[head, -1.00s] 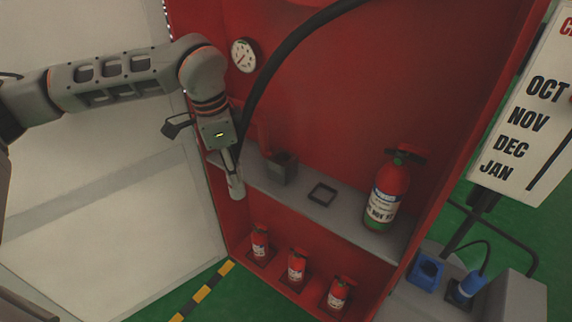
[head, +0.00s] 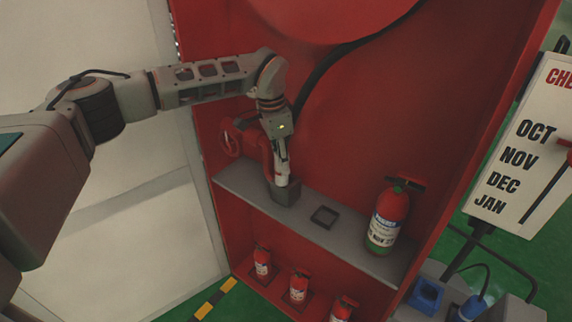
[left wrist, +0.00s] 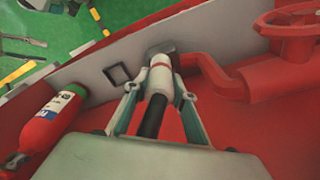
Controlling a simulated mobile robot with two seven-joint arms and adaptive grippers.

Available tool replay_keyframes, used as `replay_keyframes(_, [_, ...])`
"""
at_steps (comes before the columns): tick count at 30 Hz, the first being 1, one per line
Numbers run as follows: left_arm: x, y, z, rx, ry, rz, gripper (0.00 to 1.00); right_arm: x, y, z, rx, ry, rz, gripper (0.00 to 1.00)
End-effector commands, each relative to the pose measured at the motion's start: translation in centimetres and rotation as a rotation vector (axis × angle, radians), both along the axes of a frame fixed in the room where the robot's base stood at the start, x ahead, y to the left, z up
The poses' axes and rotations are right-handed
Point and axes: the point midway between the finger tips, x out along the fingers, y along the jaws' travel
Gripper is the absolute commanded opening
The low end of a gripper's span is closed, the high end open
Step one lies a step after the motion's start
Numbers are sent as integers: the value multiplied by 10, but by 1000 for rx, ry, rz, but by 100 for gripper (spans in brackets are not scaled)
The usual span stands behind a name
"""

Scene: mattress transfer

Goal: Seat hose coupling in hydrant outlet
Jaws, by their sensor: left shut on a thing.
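My left gripper (head: 281,165) is shut on the white hose coupling (head: 282,179), which has a red band in the left wrist view (left wrist: 160,80). The coupling's lower end meets the top of the grey hydrant outlet (head: 287,194) on the shelf. Whether it is inside or only touching, I cannot tell. In the left wrist view the fingers (left wrist: 158,90) lie on both sides of the coupling, and the outlet (left wrist: 160,48) is at its far end, partly hidden. The black hose (head: 312,88) runs up from the gripper. My right gripper is not in view.
A red pipe and valve wheel (head: 230,138) stand just left of the outlet. On the grey shelf (head: 345,240) are an empty square frame (head: 324,216) and a large extinguisher (head: 388,216). Several small extinguishers (head: 298,286) stand below. The red cabinet wall (head: 480,110) bounds the right.

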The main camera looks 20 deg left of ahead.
Motion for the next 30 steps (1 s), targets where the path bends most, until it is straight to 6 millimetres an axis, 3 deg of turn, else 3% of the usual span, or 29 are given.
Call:
replay_keyframes(6, [18, -7, 1, -1, 0, 1, 0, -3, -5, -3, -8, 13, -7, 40])
replay_keyframes(11, [19, -7, -6, 0, 3, 1, 0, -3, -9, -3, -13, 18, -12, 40])
replay_keyframes(18, [19, -7, -34, -1, 2, 0, 0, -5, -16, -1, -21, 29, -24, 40])
replay_keyframes(29, [19, -7, -39, -1, 0, 0, 0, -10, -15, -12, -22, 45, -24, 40])
replay_keyframes(30, [19, -7, -39, 0, 1, 0, 33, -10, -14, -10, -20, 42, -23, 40])
